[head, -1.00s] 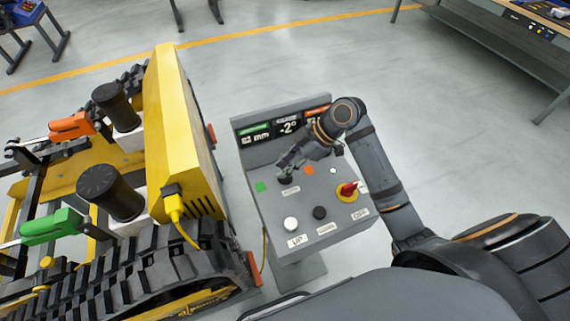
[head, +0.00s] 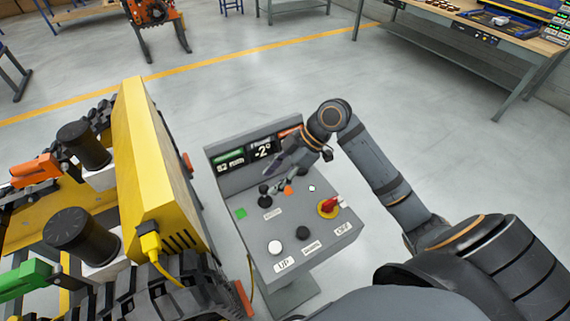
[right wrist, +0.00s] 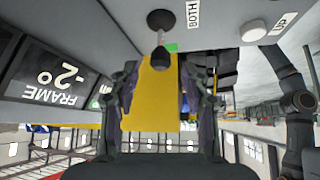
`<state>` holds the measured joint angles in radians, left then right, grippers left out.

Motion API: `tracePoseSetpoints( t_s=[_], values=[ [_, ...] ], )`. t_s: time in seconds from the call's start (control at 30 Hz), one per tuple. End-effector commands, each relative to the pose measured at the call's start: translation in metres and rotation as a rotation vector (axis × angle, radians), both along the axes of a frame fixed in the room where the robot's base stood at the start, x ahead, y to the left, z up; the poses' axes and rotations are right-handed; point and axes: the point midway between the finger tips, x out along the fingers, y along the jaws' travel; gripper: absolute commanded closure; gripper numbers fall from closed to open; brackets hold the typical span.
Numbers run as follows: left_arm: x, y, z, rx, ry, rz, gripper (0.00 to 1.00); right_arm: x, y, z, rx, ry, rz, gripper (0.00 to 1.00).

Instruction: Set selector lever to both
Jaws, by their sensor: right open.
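The selector lever (head: 264,189) is a black knob on a short stem, on the grey panel (head: 268,228) between a green square (head: 240,213) and an orange square (head: 288,189). It looks about upright. A BOTH label (right wrist: 193,13) is beside its base. My right gripper (head: 275,180) is open just right of the lever in the head view. In the right wrist view the lever's knob (right wrist: 160,60) shows between the open fingertips, apart from both; its depth between them is hard to tell. My left gripper is out of view.
A red switch (head: 331,204) on yellow, a white button (head: 274,247) and a black button (head: 302,233) share the panel. A display (head: 263,151) reads -2° at its back. A yellow tracked carrier (head: 150,180) stands close on the left. Floor right of the panel is clear.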

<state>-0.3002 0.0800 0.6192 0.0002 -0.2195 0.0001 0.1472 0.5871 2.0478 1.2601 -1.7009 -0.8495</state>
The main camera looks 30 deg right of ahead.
Motion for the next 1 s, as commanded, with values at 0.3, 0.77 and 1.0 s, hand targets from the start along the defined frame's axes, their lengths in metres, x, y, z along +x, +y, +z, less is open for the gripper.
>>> tracePoseSetpoints(
  t_s=[0.3, 0.77, 1.0],
  values=[
    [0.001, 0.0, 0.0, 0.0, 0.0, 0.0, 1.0, -0.008, -0.035, 0.044, -0.005, -0.001, 0.001, 0.53],
    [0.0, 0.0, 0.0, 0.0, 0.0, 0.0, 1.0, -0.01, -0.041, 0.055, 0.001, 0.0, 0.0, 0.53],
    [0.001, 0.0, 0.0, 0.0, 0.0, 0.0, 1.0, -0.01, -0.041, 0.055, 0.001, 0.0, 0.0, 0.53]
  ],
)
